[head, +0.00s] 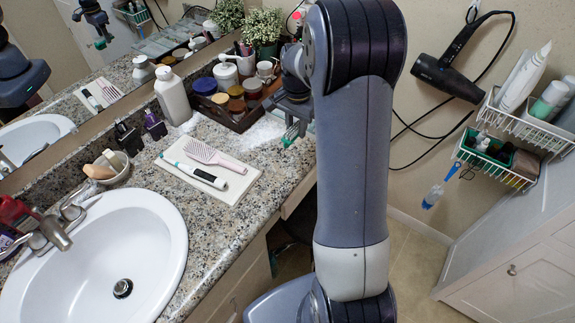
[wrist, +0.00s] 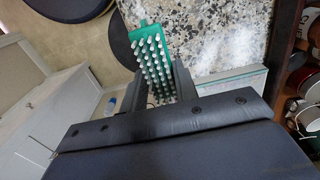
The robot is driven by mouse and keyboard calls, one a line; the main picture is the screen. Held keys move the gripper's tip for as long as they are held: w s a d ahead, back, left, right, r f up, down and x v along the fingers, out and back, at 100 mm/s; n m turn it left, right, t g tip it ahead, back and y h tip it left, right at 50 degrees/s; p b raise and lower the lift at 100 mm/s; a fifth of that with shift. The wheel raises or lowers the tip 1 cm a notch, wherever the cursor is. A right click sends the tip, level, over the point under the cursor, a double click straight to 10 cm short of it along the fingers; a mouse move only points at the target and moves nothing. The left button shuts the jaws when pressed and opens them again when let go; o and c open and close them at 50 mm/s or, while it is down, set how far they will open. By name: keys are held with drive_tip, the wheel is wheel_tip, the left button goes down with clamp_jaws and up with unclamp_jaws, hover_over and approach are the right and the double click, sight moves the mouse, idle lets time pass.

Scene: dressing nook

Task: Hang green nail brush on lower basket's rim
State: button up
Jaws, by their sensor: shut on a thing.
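The green nail brush (head: 291,134) is in my gripper (head: 292,112), raised above the counter's right end. In the wrist view the brush (wrist: 150,40) lies between the two fingers of my gripper (wrist: 157,82), with its pale bristles facing the camera and its green end sticking out past them. The lower basket (head: 496,172) is a white wire basket on the wall at the right, well apart from my gripper. It holds dark and green items. My upright arm partly hides the space between.
An upper wire basket (head: 527,127) with bottles sits just above the lower one. A blue-ended item (head: 433,196) hangs by the lower basket's left side. A hair dryer (head: 450,70) and its looping cord are on the wall to the left. A white cabinet (head: 515,275) stands below.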

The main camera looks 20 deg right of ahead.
sight(295, 159)
drive_tip(key=shift+f, duration=4.85)
drive_tip(key=shift+f, duration=0.1)
drive_tip(key=shift+f, duration=0.15)
drive_tip(key=o, duration=0.9)
drive_tip(key=shift+o, duration=0.2)
wheel_tip(295, 159, up, 11)
drive_tip(key=shift+f, duration=0.1)
